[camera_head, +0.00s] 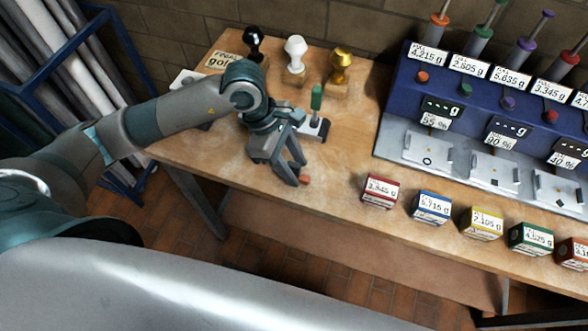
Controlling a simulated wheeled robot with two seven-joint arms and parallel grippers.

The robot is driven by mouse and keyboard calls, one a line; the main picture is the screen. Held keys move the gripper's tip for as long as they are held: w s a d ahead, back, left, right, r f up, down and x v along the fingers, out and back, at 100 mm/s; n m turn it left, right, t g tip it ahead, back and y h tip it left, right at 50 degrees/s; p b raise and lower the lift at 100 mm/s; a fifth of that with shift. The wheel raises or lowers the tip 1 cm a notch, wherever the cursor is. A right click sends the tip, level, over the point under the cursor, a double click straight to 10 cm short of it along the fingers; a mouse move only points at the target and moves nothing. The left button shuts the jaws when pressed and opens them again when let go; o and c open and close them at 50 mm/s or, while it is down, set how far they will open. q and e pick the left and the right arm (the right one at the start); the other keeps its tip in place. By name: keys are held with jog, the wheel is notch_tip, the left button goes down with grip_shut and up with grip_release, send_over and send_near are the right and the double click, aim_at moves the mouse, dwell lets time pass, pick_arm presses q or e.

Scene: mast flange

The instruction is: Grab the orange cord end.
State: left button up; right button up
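My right gripper is not in view.
Behind my gripper stand a green-handled stamp (316,104), a white stamp (295,54), a gold stamp (340,66) and a black stamp (254,40). Several labelled boxes, such as the red one (380,190), line the front edge. A blue dispenser rack (398,97) stands at right.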

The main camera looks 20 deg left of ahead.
pick_arm(q)
jog(key=c, duration=0.9)
grip_shut()
jog(key=shift+r, duration=0.1)
